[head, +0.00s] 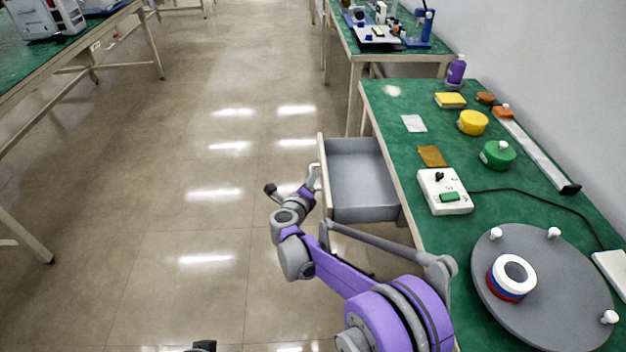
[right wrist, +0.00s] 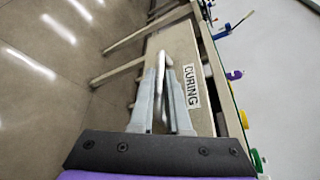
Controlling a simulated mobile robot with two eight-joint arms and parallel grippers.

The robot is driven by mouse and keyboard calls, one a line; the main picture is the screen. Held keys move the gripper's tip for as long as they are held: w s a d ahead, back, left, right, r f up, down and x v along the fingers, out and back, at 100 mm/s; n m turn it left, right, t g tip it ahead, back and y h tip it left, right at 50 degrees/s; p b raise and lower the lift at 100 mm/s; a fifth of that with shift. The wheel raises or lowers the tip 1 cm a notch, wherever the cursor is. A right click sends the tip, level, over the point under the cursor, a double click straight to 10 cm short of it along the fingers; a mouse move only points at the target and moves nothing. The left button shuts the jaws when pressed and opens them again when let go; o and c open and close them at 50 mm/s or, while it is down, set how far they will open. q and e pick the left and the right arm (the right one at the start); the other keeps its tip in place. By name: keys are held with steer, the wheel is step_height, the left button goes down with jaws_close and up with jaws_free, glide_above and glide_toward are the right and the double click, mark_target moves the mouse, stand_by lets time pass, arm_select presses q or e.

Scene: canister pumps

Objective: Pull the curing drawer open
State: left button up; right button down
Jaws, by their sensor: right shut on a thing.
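The curing drawer (head: 362,178) is pulled well out of the left side of the green-topped bench. Its grey inside is empty where I can see it. In the right wrist view its pale front (right wrist: 185,50) carries a label reading CURING. My right gripper (head: 315,173) is at the outer face of the drawer front. In the right wrist view the gripper (right wrist: 165,85) has its two grey fingers shut on the light bar handle (right wrist: 161,70). My left gripper is not seen; only a small dark part of mine shows at the bottom edge of the head view.
The green bench (head: 400,165) bears a white control box (head: 430,200), a round grey turntable (head: 500,300), and yellow and green round containers. Another bench stands behind it, and one at the far left. The floor left of the drawer is clear.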

steer(key=c, duration=1.2)
jaws_free()
steer(key=shift+o, duration=0.2)
steer(key=p+v, duration=0.1)
steer(key=v, duration=0.9)
steer(key=shift+s+p, duration=0.3)
steer(key=shift+s, duration=0.1)
steer(key=shift+s+a, duration=0.1)
